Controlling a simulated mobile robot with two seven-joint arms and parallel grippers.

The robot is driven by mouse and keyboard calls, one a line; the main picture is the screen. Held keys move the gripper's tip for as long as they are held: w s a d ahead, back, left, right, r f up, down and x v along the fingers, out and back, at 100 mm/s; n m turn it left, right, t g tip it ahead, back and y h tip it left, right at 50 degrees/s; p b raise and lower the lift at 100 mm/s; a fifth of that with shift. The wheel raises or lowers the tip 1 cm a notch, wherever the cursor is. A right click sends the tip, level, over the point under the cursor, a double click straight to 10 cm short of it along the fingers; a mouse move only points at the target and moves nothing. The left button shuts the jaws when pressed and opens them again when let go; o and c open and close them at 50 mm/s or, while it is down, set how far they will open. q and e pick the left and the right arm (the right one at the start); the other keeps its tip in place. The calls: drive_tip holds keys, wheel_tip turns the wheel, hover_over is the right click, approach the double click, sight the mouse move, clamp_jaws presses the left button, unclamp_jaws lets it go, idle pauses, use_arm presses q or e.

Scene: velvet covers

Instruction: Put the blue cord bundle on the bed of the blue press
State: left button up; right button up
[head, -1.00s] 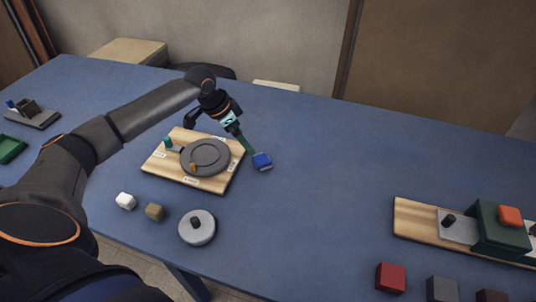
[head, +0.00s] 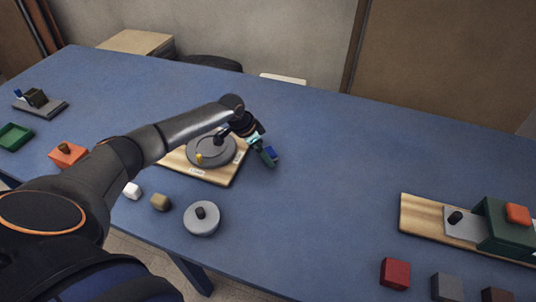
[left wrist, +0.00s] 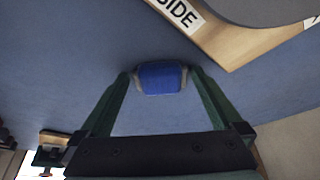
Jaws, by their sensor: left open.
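The blue cord bundle (head: 270,152) is a small blue block-like piece at the right edge of the round-disc board. In the left wrist view the bundle (left wrist: 160,77) has grey ends and lies between my fingertips. My left gripper (head: 266,156) is open, one green finger on each side of the bundle; I cannot tell whether they touch it. A small dark press with a blue part (head: 34,98) stands on a grey base at the far left; its bed is too small to make out. My right gripper is not in view.
A wooden board (head: 221,176) with a grey disc is under my left wrist. A green tray (head: 14,136) and an orange block (head: 67,154) lie left. A board with a green box (head: 500,228) is right. The middle table is clear.

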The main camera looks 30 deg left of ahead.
use_arm(q)
drive_tip(key=c, duration=1.1)
drive_tip(key=shift+r, duration=0.1)
